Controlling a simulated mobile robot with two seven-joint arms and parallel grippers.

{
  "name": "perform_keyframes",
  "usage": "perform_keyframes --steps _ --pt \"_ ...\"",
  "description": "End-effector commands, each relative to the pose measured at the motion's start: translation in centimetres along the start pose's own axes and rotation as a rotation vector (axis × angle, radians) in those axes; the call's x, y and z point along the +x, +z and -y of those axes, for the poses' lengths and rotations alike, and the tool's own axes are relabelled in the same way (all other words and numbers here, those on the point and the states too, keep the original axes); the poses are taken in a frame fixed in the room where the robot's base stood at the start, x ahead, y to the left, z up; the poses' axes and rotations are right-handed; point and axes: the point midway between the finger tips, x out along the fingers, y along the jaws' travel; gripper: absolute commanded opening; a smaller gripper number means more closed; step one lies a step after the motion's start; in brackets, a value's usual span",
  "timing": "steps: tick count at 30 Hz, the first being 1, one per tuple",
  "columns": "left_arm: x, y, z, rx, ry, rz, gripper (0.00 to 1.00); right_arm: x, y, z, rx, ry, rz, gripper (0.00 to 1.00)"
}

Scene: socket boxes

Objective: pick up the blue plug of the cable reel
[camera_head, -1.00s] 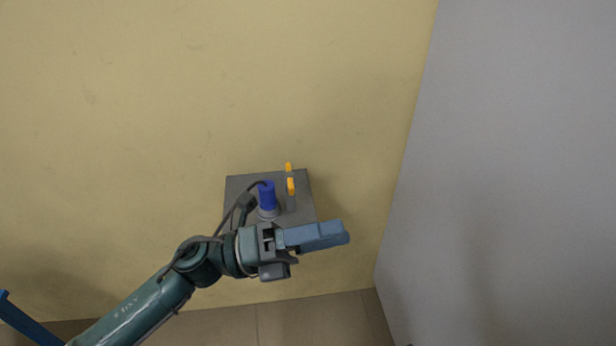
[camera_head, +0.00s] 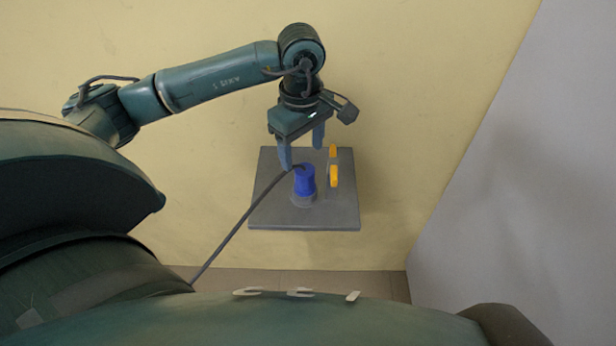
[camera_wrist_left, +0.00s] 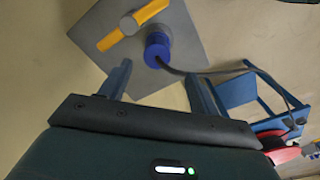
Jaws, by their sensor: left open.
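The blue plug (camera_head: 305,182) sits in a round grey socket on the grey box panel (camera_head: 264,213) on the yellow wall. A dark cable (camera_head: 236,230) runs from it down to the left. My left gripper (camera_head: 302,158) is open, its fingertips just above the plug in the head view, with nothing held. In the left wrist view, the plug (camera_wrist_left: 156,48) lies just beyond and between the open fingers (camera_wrist_left: 157,72), apart from them. My right gripper is not in view.
A yellow handle (camera_head: 333,175) stands close to the right of the plug on the panel. In the left wrist view, a blue frame (camera_wrist_left: 238,92) and a red object (camera_wrist_left: 277,141) lie to the right, near the cable. A grey wall (camera_head: 520,180) stands at right.

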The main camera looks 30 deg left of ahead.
Motion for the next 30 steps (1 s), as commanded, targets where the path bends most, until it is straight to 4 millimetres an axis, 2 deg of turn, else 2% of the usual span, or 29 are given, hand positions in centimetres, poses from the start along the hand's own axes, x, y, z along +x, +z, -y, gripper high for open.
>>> perform_keyframes --steps 3,11,16,19,23,29,30 --pt "2.0 0.1 0.0 -0.001 -0.003 0.002 0.62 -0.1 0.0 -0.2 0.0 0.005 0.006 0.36" --pt "4.0 0.1 -0.1 0.0 0.0 0.003 0.62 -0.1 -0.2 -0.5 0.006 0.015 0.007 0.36" --pt "6.5 0.1 -0.3 0.0 -0.003 0.004 0.62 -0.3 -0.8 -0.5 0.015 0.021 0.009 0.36" --pt "7.9 0.1 -0.3 -0.001 -0.002 0.004 0.62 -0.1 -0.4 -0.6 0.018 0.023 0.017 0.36" --pt "8.6 0.1 -0.4 0.0 0.0 0.004 0.62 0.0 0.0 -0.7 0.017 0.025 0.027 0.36" --pt "8.7 0.1 -0.4 0.0 0.001 0.003 0.62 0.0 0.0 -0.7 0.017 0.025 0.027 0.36" --pt "8.7 0.1 -0.4 0.0 0.001 0.003 0.59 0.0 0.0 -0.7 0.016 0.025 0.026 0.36"
